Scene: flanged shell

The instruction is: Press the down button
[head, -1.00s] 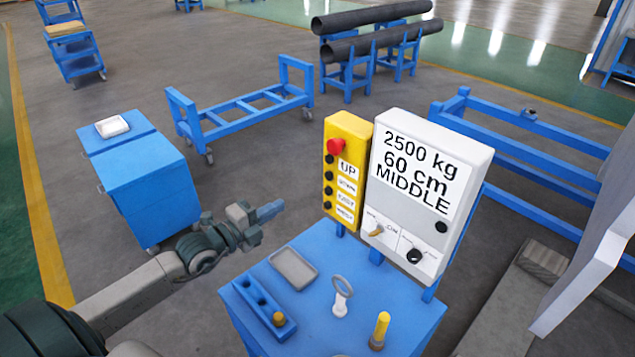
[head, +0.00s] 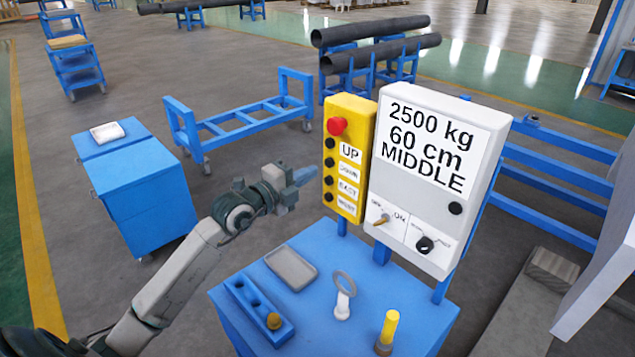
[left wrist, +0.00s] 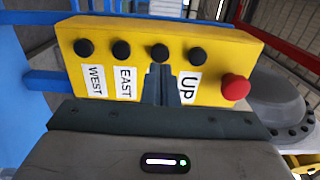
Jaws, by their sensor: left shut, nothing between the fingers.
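The yellow button box (head: 352,112) stands upright at the table's back edge, with UP, DOWN, EAST and WEST labels. The down button (head: 329,162) is the second black button from the top, beside its label. My left gripper (head: 312,173) is shut and empty, just left of the box in the head view. In the left wrist view the shut fingers (left wrist: 160,70) point at the down button (left wrist: 159,52) and cover its label. I cannot tell whether the tips touch it. My right gripper is not in view.
A red button (head: 337,126) sits above the black ones. A white panel (head: 384,185) reading 2500 kg, 60 cm, MIDDLE stands right of the box. The blue table (head: 335,245) holds a tray (head: 291,268), a ring-topped piece (head: 343,295) and a yellow-topped peg (head: 388,328).

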